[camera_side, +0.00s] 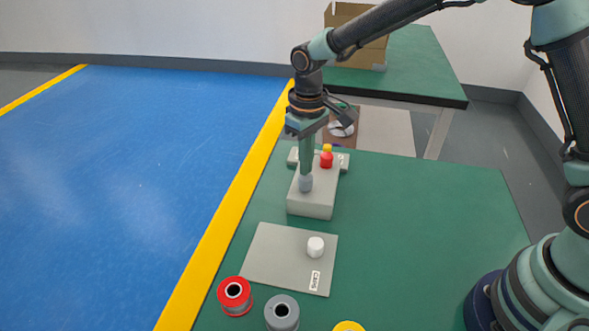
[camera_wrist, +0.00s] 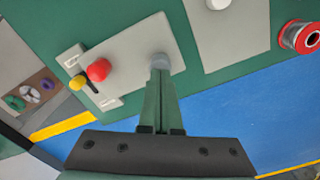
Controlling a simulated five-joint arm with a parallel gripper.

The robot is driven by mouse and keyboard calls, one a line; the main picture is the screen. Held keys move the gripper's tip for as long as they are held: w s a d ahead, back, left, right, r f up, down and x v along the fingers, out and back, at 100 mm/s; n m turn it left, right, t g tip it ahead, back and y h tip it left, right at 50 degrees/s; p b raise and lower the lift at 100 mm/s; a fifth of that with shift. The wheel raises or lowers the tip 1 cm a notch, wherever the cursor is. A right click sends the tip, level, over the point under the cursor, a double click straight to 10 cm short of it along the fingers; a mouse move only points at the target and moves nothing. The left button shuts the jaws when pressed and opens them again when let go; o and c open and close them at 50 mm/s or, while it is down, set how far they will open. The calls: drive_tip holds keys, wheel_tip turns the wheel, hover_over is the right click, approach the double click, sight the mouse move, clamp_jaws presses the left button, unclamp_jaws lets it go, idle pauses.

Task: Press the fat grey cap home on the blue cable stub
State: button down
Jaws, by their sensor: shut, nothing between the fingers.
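The fat grey cap (camera_side: 306,184) stands at the near left part of the pale grey block (camera_side: 313,205). It also shows in the wrist view (camera_wrist: 160,59), just past the fingertips. My gripper (camera_side: 306,172) is shut and empty, pointing down with its fingertips at the top of the cap. They look to be touching it, though a small gap cannot be ruled out. My fingers (camera_wrist: 159,72) hide part of the cap in the wrist view. I cannot see the blue cable stub, so how deep the cap sits cannot be told.
A white cap (camera_side: 316,247) sits on the grey mat (camera_side: 270,262). Red (camera_side: 235,292) and grey (camera_side: 282,312) spools stand in front. The green table is clear to the right.

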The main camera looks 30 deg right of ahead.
drive_tip(key=shift+f, duration=1)
idle(0.8)
drive_tip(key=shift+r, duration=3.55)
drive_tip(key=shift+r, duration=0.1)
drive_tip(key=s+d+r+m+t, duration=0.1)
drive_tip(key=s+d+r+t, duration=0.1)
drive_tip(key=s+d+r, duration=0.3)
drive_tip(key=s+d+r+m+t, duration=0.2)
drive_tip(key=s+d+r, duration=0.3)
drive_tip(key=s+d, duration=0.4)
drive_tip(key=shift+s+d+t, duration=0.25)
drive_tip(key=shift+s+t, duration=0.25)
drive_tip(key=shift+t, duration=0.3)
